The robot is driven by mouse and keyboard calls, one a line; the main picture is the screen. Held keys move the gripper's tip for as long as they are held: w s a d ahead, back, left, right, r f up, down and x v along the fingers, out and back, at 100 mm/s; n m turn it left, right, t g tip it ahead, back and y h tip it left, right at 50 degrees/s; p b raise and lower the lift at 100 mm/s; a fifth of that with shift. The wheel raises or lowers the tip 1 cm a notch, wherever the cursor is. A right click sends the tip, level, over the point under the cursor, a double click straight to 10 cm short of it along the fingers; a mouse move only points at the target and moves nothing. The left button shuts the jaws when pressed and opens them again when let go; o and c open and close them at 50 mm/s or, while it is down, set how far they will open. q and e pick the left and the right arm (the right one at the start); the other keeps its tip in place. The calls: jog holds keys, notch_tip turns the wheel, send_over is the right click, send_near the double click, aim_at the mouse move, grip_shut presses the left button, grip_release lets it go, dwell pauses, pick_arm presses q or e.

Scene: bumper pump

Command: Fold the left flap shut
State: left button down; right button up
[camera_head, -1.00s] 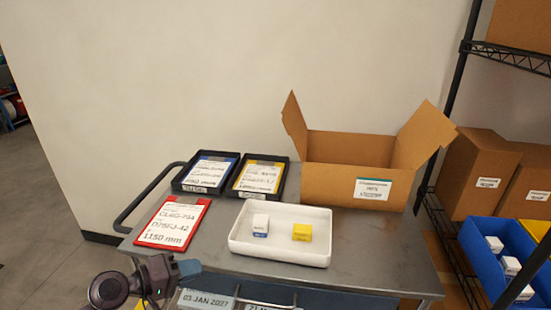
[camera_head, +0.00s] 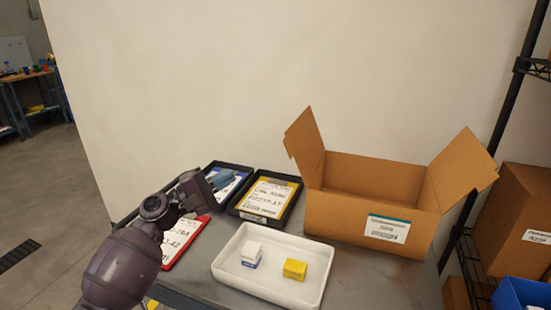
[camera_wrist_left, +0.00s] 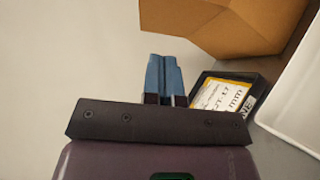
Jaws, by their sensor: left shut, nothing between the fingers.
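An open cardboard box (camera_head: 335,217) stands at the back right of the cart top, a white label on its front. Its left flap (camera_head: 304,146) stands up and leans outward; its right flap (camera_head: 458,170) leans out to the right. In the left wrist view part of the box (camera_wrist_left: 215,22) shows at the top. My left gripper (camera_head: 222,180) is over the black trays, left of the box and apart from the left flap. Its blue fingers (camera_wrist_left: 163,75) are shut with nothing between them. My right gripper is not in view.
A red-framed card (camera_head: 180,240) is partly behind my arm. A shelf rack stands right.

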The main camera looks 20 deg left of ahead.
aim_at(289, 149)
pick_arm(q)
jog(key=x, duration=0.4)
jog(key=s+p+x, duration=0.1)
jog(key=x, duration=0.2)
jog(key=d+r+p+x, duration=0.1)
jog(key=x, duration=0.3)
jog(key=shift+d, duration=0.3)
jog(key=shift+d+r+p, duration=0.2)
jog(key=shift+d+p, duration=0.2)
jog(key=shift+d, duration=0.25)
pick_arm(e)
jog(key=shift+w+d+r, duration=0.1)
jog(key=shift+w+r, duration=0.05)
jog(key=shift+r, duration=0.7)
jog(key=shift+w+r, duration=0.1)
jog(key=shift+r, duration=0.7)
